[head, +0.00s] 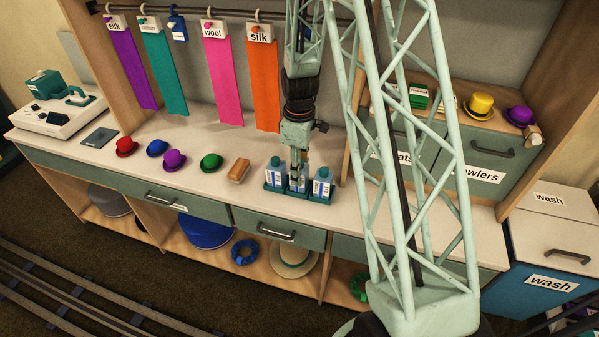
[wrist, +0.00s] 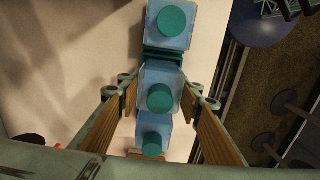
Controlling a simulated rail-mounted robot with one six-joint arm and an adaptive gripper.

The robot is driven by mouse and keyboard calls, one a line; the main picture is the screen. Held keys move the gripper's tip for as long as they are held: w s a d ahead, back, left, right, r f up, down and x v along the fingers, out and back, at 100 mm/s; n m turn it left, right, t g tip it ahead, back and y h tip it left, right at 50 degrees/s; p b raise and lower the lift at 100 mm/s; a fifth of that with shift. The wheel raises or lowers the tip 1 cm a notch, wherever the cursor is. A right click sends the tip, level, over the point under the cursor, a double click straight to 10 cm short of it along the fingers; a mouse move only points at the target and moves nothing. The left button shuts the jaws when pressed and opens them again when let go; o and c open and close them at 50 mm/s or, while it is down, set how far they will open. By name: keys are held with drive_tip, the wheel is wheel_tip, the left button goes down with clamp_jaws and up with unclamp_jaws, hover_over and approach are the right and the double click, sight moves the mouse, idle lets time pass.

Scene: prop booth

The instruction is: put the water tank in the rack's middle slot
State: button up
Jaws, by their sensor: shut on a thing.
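A teal rack (head: 318,200) stands on the counter and also shows between the tanks in the wrist view (wrist: 164,58). The blue water tank (wrist: 160,92) with a round teal cap is between the fingers of my gripper (wrist: 160,98), which is shut on it. In the head view my gripper (head: 297,175) points straight down over the middle of the rack. The held tank is upright, in line between two similar tanks, one on the left (head: 274,175) and one on the right (head: 322,186). My gripper partly hides it, and I cannot tell whether it touches the slot's bottom.
A brown brush-like block (head: 239,170) and a green hat (head: 211,162) lie left of the rack. Cloth strips, including an orange one (head: 265,85), hang behind. The cabinet with drawers (head: 480,165) stands to the right. Bare counter lies in front of the hats.

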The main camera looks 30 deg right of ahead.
drive_tip(key=shift+f+b, duration=0.3)
drive_tip(key=shift+f, duration=0.15)
idle(0.4)
drive_tip(key=o, duration=1)
drive_tip(key=shift+r, duration=0.2)
drive_tip(key=shift+r, duration=5.8)
drive_tip(key=shift+r, duration=0.1)
